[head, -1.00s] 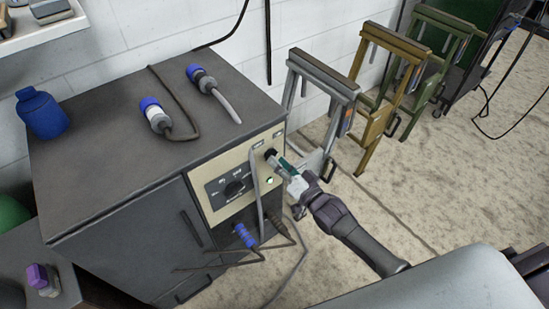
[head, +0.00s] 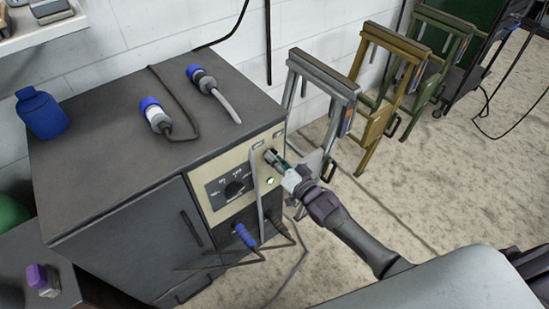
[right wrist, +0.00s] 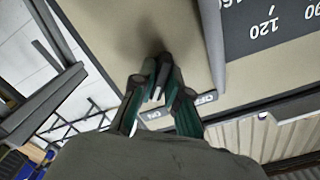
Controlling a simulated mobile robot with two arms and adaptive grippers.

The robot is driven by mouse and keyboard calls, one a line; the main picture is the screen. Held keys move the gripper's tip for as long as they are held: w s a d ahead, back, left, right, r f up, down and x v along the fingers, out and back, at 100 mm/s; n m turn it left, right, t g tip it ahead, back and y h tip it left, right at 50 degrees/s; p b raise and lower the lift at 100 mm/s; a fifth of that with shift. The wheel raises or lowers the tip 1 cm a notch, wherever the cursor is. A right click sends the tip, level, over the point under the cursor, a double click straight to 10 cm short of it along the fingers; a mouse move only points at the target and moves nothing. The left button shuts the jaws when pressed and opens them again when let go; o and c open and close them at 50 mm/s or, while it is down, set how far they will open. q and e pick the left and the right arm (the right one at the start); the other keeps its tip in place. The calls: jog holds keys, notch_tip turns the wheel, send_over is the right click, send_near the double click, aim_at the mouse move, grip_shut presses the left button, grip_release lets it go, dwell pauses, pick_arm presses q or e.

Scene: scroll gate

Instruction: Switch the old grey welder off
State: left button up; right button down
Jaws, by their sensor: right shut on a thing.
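The old grey welder (head: 110,190) is a dark grey cabinet with a beige front panel (head: 214,217). My right gripper (head: 273,158) is at the panel's upper right, shut on a small dark switch. In the right wrist view the gripper (right wrist: 163,90) has its fingers on both sides of the switch (right wrist: 164,68). The switch's exact position is hard to tell. My left gripper is not in view.
Blue plugs (head: 245,235) sit lower on the front. Two blue-ended connectors (head: 155,115) lie on top, beside a blue bottle (head: 42,114). Folded stands (head: 320,90) are at the right; the floor before them is clear.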

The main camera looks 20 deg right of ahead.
jog(key=shift+n, duration=8.1)
jog(key=c, duration=1.2)
grip_release()
jog(key=shift+s, duration=0.1)
